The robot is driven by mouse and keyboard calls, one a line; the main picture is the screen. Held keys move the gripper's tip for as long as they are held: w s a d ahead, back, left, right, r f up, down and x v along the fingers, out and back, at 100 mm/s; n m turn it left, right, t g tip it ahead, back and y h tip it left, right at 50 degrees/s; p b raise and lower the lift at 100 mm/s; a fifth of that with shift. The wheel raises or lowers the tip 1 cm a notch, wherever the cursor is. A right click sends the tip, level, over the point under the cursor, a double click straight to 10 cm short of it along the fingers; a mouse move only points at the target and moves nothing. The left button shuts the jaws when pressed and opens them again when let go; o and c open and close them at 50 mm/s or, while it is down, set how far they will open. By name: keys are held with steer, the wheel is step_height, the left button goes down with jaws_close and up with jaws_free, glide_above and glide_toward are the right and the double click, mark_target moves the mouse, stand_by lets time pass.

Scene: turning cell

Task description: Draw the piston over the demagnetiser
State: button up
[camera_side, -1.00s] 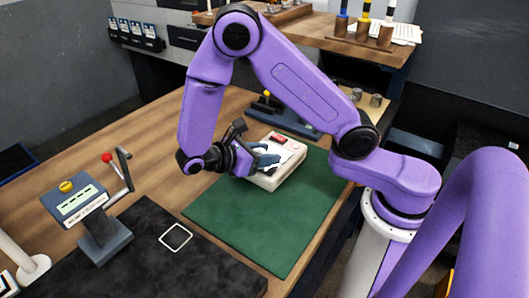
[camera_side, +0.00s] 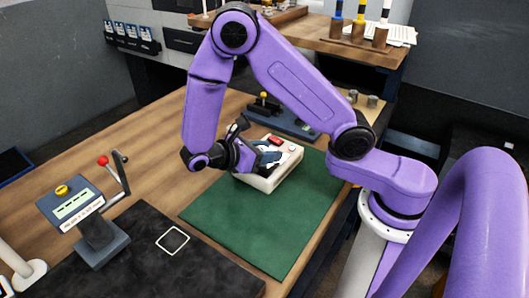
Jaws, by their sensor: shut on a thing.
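The demagnetiser (camera_side: 265,184) is a cream box with a red switch on its top, standing on the green mat (camera_side: 245,227). My gripper (camera_side: 272,158) is low over the top of the box, reaching in from the left with its dark fingers. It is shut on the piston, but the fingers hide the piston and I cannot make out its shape. I cannot tell whether the piston touches the box's top.
A gauge on a stand (camera_side: 75,210) with a red-knobbed lever is at the left. A black mat with a white square outline (camera_side: 172,241) lies in front. A dark fixture with a yellow knob (camera_side: 263,103) is behind the box. The green mat's front is clear.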

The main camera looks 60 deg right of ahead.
steer(key=shift+d+f, duration=0.15)
steer(key=shift+d, duration=0.05)
steer(key=shift+d, duration=0.5)
steer(key=shift+d, duration=0.15)
steer(key=shift+d, duration=0.4)
steer(key=shift+a, duration=0.1)
steer(key=shift+a, duration=0.6)
steer(key=shift+a, duration=0.1)
steer(key=shift+a, duration=0.45)
